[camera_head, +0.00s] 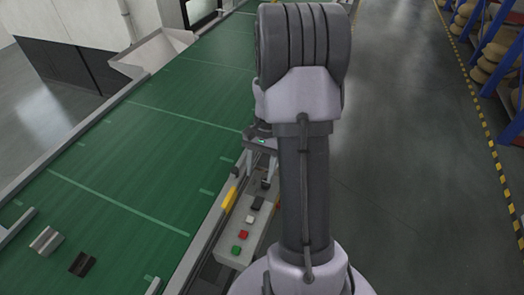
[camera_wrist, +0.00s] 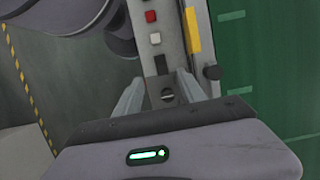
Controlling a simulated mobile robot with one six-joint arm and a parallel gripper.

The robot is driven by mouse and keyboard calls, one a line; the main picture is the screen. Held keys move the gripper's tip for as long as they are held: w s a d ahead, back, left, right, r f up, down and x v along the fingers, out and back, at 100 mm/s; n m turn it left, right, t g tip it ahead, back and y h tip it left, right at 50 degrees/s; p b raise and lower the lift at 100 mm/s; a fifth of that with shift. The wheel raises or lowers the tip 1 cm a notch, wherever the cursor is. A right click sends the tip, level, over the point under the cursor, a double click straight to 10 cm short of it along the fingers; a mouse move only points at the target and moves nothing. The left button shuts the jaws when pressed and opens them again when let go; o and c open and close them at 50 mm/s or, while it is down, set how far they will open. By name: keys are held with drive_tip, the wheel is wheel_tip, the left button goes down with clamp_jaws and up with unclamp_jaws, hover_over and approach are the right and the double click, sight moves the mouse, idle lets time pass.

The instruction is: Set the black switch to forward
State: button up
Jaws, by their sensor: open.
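A grey control box (camera_head: 228,258) stands along the near edge of the green conveyor. A small round switch with a dark knob (camera_wrist: 167,95) lies between my fingers in the wrist view; its setting is too small to read. In the head view a dark knob (camera_head: 266,184) shows at the far end of the box. A black rectangular button (camera_head: 257,203) is beside it, also visible in the wrist view (camera_wrist: 160,64). My gripper (camera_head: 261,180) is open over the switch end of the box, with one finger on each side in the wrist view (camera_wrist: 160,78). Contact cannot be told.
White (camera_head: 250,219), red (camera_head: 243,235) and green (camera_head: 236,250) buttons line the box. Two small parts (camera_head: 46,241) (camera_head: 82,264) lie on the green belt (camera_head: 130,160). The floor at right is open.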

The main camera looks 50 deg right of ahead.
drive_tip(key=p+v, duration=0.1)
drive_tip(key=v, duration=0.4)
drive_tip(key=shift+d+r, duration=0.1)
drive_tip(key=shift+r, duration=0.25)
drive_tip(key=shift+w, duration=0.1)
drive_tip(key=a+r+n+t+h+b, duration=0.1)
drive_tip(key=a+r+n+t+b, duration=0.2)
drive_tip(key=a, duration=0.6)
drive_tip(key=a+r+n+t+h+b, duration=0.15)
drive_tip(key=a+r+b, duration=0.25)
drive_tip(key=a, duration=0.6)
drive_tip(key=s+a+n+t+y+b, duration=0.1)
drive_tip(key=s+a+n+t+b, duration=0.1)
drive_tip(key=s+a, duration=0.7)
drive_tip(key=shift+a+n+b, duration=0.3)
drive_tip(key=shift+n+b, duration=0.25)
drive_tip(key=shift+n, duration=0.7)
drive_tip(key=shift+t, duration=0.25)
